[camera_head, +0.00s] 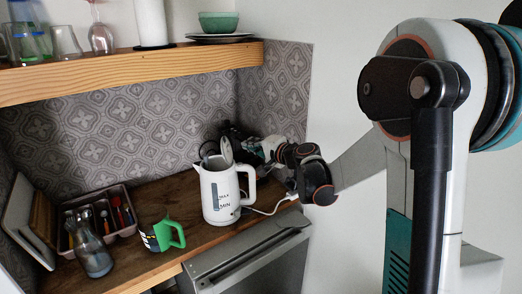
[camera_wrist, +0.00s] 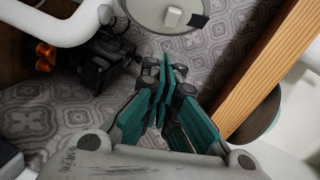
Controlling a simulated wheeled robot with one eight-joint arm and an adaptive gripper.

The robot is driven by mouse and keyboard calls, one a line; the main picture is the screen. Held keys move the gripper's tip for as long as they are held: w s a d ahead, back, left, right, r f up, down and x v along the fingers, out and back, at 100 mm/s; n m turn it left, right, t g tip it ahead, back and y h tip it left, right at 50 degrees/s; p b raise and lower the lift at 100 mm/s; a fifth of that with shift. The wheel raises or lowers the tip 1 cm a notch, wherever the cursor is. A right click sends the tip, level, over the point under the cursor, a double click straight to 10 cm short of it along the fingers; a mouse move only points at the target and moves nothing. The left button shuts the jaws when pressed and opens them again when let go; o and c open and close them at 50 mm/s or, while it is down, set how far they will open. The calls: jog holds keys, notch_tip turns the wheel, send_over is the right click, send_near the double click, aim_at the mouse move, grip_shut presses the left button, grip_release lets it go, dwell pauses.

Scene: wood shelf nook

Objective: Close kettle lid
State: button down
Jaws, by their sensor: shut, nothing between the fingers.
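A white kettle (camera_head: 218,200) stands on the wooden counter, with its spout to the left and its handle to the right. Its lid (camera_head: 227,151) is open and stands up above the kettle's top. In the wrist view the round lid (camera_wrist: 146,12) is at the top edge, cut off, with a small white tab on it. The kettle's white handle (camera_wrist: 50,27) is at top left. My gripper (camera_wrist: 166,70) is shut and empty, its teal fingers pointing toward the lid, just below it in the picture. In the head view my gripper is behind the kettle and mostly hidden.
A wooden shelf (camera_head: 130,75) hangs above the counter; its edge (camera_wrist: 265,75) is close on the right in the wrist view. A dark object (camera_wrist: 100,65) is behind the kettle. A green-handled mug (camera_head: 162,235), glass carafe (camera_head: 93,255) and cutlery tray (camera_head: 125,230) stand left.

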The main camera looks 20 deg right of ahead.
aim_at(226, 144)
jog(key=shift+w+a+f+b, duration=0.15)
jog(key=shift+w+a, duration=0.1)
jog(key=shift+a, duration=0.35)
jog(key=shift+w+a+f+b, duration=0.1)
jog(key=shift+w+a+f, duration=0.15)
jog(key=shift+a, duration=0.3)
jog(key=shift+w+a+f+b, duration=0.15)
jog(key=shift+w+a, duration=0.1)
jog(key=shift+a, duration=0.35)
jog(key=shift+w+a+r+n+g+h+p, duration=0.15)
jog(key=shift+a+r+n+g+h+p, duration=0.2)
jog(key=shift+p, duration=0.3)
jog(key=shift+w+a+r+n+g+h+p, duration=0.15)
jog(key=shift+a+n+g+h+p, duration=0.05)
jog(key=shift+a+n+g+p, duration=0.25)
jog(key=shift+w+a+r+n+g+h+p, duration=0.1)
jog(key=shift+w+a+n+g+h+p, duration=0.1)
jog(key=shift+a+p, duration=0.25)
jog(key=shift+w+a+n+g+h+p, duration=0.35)
jog(key=shift+a+n+g+h+p, duration=0.25)
jog(key=shift+a+h+p, duration=0.2)
jog(key=w+a+f+n+g+h, duration=0.2)
jog(key=a+f+n+g+h, duration=0.1)
jog(key=a+h, duration=0.1)
jog(key=shift+w+a+f+h+p, duration=0.15)
jog(key=shift+a+f+h+p, duration=0.2)
jog(key=shift+h, duration=0.2)
